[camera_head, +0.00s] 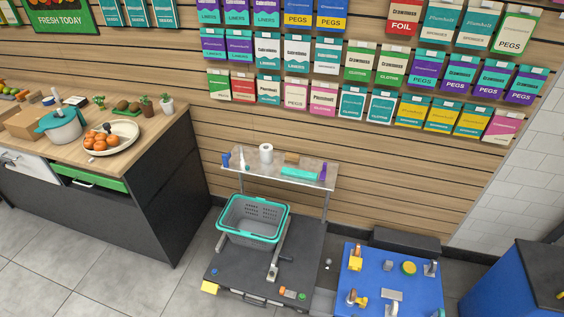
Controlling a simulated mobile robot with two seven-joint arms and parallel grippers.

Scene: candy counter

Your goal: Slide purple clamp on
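A small upright purple item (323,172), which may be the purple clamp, stands at the right end of a raised grey shelf (262,172). It is too small to make out its jaws or shape. A teal block (298,173) lies just left of it on the same shelf. Neither of my grippers can be made out in the head view, and nothing is seen touching the purple item.
A grey basket with a teal rim (253,219) sits on the dark surface (240,267) below the shelf. A white roll (266,153) stands on the shelf. A blue table (370,285) with several metal and yellow parts is at right. A wooden counter (150,112) stands left.

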